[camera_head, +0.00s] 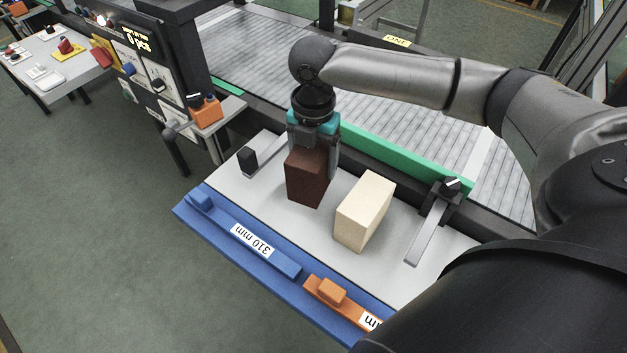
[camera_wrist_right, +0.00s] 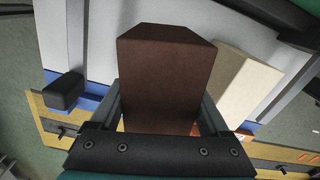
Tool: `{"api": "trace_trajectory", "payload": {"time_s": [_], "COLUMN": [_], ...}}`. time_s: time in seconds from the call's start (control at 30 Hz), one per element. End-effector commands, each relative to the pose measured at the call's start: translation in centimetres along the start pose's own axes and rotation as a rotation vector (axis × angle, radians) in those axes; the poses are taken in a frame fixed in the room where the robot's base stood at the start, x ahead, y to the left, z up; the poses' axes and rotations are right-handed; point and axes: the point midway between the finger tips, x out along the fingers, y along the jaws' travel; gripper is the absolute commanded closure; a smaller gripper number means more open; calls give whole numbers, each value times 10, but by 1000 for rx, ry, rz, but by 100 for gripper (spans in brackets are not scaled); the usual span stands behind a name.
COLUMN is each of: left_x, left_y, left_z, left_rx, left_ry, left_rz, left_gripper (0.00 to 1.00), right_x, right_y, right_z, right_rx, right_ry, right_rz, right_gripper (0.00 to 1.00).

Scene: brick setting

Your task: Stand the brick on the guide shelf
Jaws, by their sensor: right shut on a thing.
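A dark brown brick (camera_head: 307,178) is in my right gripper (camera_head: 318,150), upright, over the light grey shelf surface. In the right wrist view the brown brick (camera_wrist_right: 165,75) fills the middle, with a gripper finger (camera_wrist_right: 213,118) on each side. I cannot tell whether its lower end touches the surface. A cream brick (camera_head: 362,212) stands on the grey shelf (camera_head: 290,225) just to the right, apart from the brown one; it also shows in the right wrist view (camera_wrist_right: 248,88). My left gripper is not in view.
A blue front ledge (camera_head: 265,268) carries a 310 mm label and an orange block (camera_head: 332,292). A black stop (camera_head: 247,159) is at left and a clamp with a metal bar (camera_head: 427,240) at right. A green rail (camera_head: 410,158) and roller conveyor (camera_head: 390,115) lie behind.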

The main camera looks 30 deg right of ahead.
Motion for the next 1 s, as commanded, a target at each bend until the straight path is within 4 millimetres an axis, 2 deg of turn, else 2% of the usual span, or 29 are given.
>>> {"api": "trace_trajectory", "payload": {"time_s": [0.37,0.8,0.83,1.0], "left_x": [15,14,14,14], "left_y": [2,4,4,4], "left_z": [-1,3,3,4], "left_rx": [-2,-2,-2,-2], "left_ry": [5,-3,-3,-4], "left_rz": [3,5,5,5], "left_gripper": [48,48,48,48], "right_x": [53,58,60,59], "right_y": [0,0,0,0], "right_z": [0,0,0,0], "right_rx": [0,0,0,0], "right_ry": [1,0,0,0], "right_rz": [1,1,-1,-1], "right_gripper": [100,100,19,0]}}
